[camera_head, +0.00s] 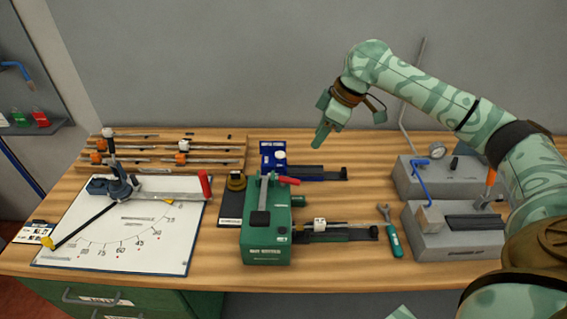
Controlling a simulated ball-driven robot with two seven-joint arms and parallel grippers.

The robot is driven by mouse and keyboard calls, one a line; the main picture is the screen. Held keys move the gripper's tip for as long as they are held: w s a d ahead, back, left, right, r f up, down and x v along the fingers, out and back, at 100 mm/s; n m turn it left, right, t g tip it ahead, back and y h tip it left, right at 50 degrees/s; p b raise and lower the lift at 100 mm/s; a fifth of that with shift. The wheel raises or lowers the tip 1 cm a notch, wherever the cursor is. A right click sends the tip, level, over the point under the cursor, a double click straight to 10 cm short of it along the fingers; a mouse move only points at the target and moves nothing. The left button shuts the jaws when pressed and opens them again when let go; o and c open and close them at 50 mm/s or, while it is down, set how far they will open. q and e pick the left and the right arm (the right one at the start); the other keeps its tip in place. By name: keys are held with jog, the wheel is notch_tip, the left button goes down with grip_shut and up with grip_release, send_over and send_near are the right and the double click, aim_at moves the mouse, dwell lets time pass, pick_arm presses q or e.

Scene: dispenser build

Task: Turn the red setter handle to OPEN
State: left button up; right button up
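A green box-shaped machine (266,240) stands at the middle of the table with a grey lever on top. A short red handle (289,181) sticks out to the right at its upper end. Any OPEN marking is too small to read. A second red handle (205,186) stands at the right end of the metal arm on the white dial board (160,245). My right gripper (321,137) hangs in the air, above and to the right of the green machine's red handle, apart from it. Its finger gap cannot be made out. My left gripper is not in view.
A blue fixture (273,161) stands behind the green machine. A wrench (389,230) lies to its right. Grey fixtures (455,238) stand at the right, below my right arm. A wooden rack (170,150) with several tools is at the back left.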

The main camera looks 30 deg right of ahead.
notch_tip(320, 180, down, 4)
jog(key=s+a+b, duration=0.1)
jog(key=s+b, duration=0.1)
jog(key=b, duration=0.1)
send_over(294, 180)
jog(key=s+d, duration=0.1)
jog(key=d, duration=0.1)
notch_tip(294, 180, down, 6)
jog(key=f, duration=0.1)
jog(key=a+f+b, duration=0.1)
jog(key=shift+f, duration=0.4)
jog(key=shift+a+f, duration=0.1)
jog(key=shift+f, duration=0.25)
jog(key=shift+w+a+f, duration=0.15)
jog(key=shift+w+f, duration=0.15)
jog(key=shift+f, duration=0.1)
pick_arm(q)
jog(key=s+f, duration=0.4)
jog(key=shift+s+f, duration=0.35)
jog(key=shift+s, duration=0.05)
pick_arm(e)
jog(key=shift+s, duration=0.1)
jog(key=shift+c, duration=0.3)
